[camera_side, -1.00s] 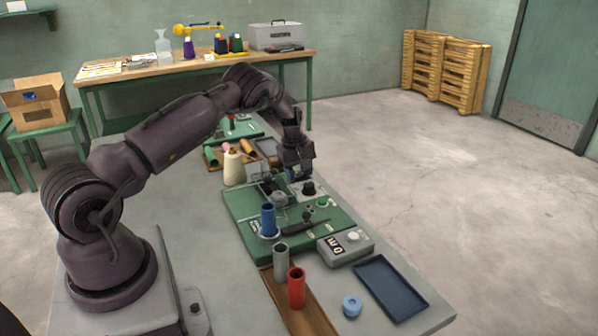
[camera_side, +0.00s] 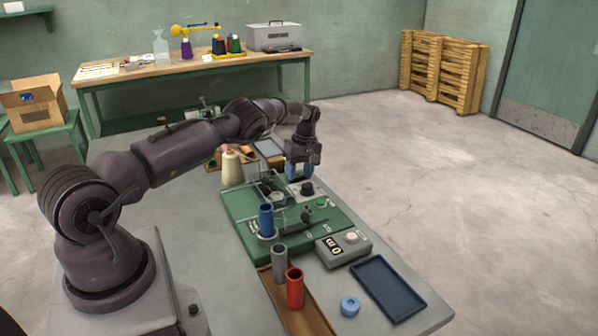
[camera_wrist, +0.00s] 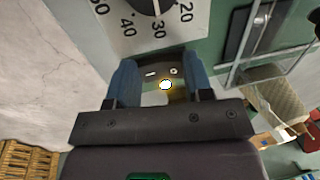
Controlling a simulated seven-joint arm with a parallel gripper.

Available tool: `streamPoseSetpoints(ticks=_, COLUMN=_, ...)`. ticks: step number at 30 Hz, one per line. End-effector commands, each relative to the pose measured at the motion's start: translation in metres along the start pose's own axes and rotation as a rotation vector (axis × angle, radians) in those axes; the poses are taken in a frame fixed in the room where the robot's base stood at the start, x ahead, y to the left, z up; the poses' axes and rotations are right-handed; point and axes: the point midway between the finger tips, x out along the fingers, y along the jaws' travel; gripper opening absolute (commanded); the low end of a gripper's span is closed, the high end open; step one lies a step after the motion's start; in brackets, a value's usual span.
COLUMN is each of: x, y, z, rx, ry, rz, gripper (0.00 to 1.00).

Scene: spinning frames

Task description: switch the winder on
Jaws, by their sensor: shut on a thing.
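The winder (camera_side: 240,225) is a green-based machine on the grey bench in the side view. My gripper (camera_side: 298,172) is low at its far end, beyond a black dial knob (camera_side: 306,188). In the wrist view, my gripper's blue fingers (camera_wrist: 163,85) stand apart on either side of a dark switch-like piece (camera_wrist: 160,68). That piece carries two small white marks, a dash and a ring. A bright white-yellow light glows just beside it, between the fingers. The numbered dial (camera_wrist: 150,8) lies just past the fingertips. Finger contact is hard to see.
A blue tube (camera_side: 266,220) stands upright on the winder, near a dark lever. A counter box (camera_side: 344,249), blue tray (camera_side: 388,290), red tube (camera_side: 295,288) and grey tube (camera_side: 280,262) are at the near end. A cream cone (camera_side: 231,168) stands behind the winder.

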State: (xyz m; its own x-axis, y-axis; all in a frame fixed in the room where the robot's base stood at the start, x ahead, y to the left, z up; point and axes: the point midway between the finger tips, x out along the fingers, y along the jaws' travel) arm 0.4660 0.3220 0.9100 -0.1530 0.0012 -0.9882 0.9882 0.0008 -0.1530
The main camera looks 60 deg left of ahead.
Motion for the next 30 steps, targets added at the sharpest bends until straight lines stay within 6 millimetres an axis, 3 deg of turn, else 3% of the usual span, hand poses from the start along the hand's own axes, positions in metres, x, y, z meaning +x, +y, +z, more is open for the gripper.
streamPoseSetpoints(ticks=5, x=0.0, y=0.0, z=0.001, rx=0.0, ry=-0.002, rz=-0.002, gripper=0.23)
streamPoseSetpoints(ticks=6, x=0.0, y=0.0, z=0.001, rx=0.0, ry=-0.002, rz=-0.002, gripper=0.54)
streamPoseSetpoints(ticks=7, x=0.0, y=0.0, z=0.001, rx=0.0, ry=-0.002, rz=-0.002, gripper=0.57)
streamPoseSetpoints(ticks=17, x=-0.005, y=0.0, z=0.0, rx=0.0, ry=-0.001, rz=0.0, gripper=0.57)
streamPoseSetpoints(ticks=30, x=-0.069, y=0.0, z=0.0, rx=0.0, ry=-0.001, rz=0.001, gripper=0.57)
